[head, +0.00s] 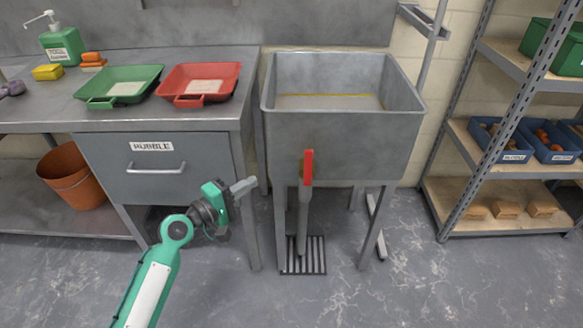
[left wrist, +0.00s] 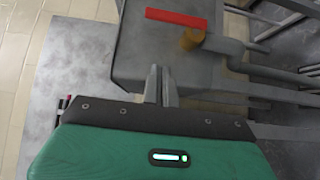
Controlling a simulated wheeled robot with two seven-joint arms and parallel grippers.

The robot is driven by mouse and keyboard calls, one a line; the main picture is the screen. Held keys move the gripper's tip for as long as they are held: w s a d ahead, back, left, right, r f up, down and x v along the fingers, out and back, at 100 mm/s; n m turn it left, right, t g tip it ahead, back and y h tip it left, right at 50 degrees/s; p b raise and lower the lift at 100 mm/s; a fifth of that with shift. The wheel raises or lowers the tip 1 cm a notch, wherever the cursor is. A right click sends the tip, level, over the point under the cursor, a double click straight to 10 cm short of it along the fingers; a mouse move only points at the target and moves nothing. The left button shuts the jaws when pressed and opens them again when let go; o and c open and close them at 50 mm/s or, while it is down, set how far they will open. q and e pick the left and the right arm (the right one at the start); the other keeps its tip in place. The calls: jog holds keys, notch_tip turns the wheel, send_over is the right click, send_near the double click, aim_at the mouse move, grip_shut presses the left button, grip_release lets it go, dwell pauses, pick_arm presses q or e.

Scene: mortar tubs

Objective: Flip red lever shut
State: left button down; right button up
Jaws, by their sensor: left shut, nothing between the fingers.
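The red lever (head: 308,167) stands upright at the front of the grey metal sink (head: 340,135), above a vertical drain pipe (head: 303,215). In the left wrist view the red lever (left wrist: 180,18) lies across the top, beside a brass-coloured valve body (left wrist: 193,39). My left gripper (head: 250,184) is shut and empty. It is to the left of the lever and slightly lower in the head view, apart from it. In the left wrist view its closed fingertips (left wrist: 161,72) point toward the sink, short of the lever. My right gripper is not in view.
A floor grate (head: 304,256) lies under the pipe. The sink's legs stand around it. A workbench with a drawer (head: 155,168) and green (head: 120,85) and red (head: 200,84) trays is at left. Shelving (head: 470,150) with bins stands at right. The floor in front is clear.

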pick_arm(q)
send_near(308, 165)
jog(key=w+d, duration=0.2)
jog(key=w, duration=0.4)
jog(key=shift+d+r, duration=0.35)
jog(key=shift+d, duration=0.2)
jog(key=shift+s+d+r+p, duration=0.1)
jog(key=shift+d+r+p, duration=0.05)
jog(key=shift+p, duration=0.7)
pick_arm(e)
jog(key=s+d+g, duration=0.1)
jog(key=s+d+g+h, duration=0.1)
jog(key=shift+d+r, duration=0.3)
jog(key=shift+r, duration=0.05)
